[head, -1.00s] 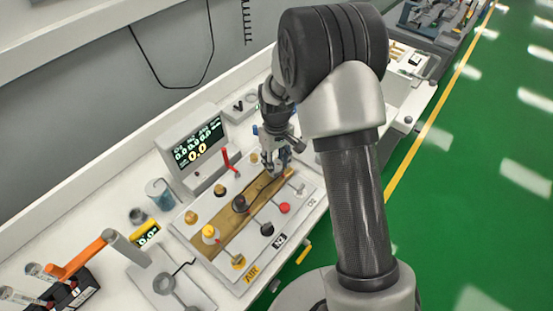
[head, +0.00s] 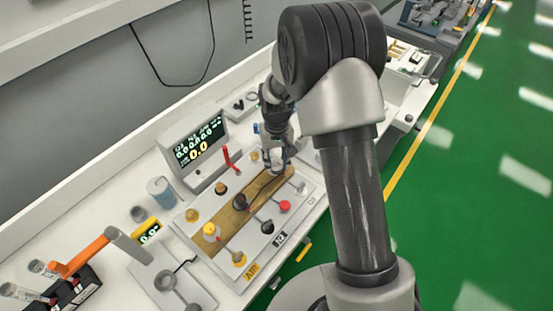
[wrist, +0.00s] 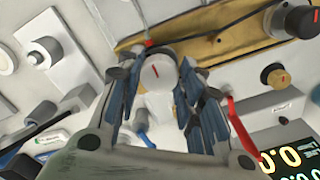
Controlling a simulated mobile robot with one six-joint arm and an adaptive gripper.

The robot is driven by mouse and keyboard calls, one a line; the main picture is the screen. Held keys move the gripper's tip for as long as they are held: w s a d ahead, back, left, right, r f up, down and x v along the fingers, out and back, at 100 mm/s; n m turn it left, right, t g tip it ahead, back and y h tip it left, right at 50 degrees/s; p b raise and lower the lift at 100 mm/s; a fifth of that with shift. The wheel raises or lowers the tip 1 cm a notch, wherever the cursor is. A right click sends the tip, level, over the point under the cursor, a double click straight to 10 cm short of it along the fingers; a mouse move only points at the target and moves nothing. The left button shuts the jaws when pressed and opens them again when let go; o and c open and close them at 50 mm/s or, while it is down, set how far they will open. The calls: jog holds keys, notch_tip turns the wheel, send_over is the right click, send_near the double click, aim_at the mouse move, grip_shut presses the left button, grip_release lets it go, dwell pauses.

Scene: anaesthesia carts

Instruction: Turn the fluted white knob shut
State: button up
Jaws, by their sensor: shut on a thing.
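The white knob (wrist: 158,72) with a red mark on its face sits at the end of the brass strip, in the middle of the wrist view. My gripper (wrist: 158,82) is shut on it, with one blue-grey finger on each side. In the head view my gripper (head: 274,162) points down at the far end of the brass strip (head: 225,236) on the panel. The knob is hidden there behind the fingers. The knob's fluting is too small to make out.
Other knobs stand on the panel close by: a black one (head: 240,201), a red one (head: 284,206) and a yellow one (head: 210,231). A red lever (head: 229,158) and a display (head: 192,145) showing 0.0 stand just left of my gripper. A blue-grey cup (head: 161,192) stands further left.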

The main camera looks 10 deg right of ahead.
aim_at(277, 163)
jog(key=o, duration=1.1)
jog(key=shift+c, duration=0.2)
jog(key=shift+r, duration=0.1)
notch_tip(277, 163, up, 12)
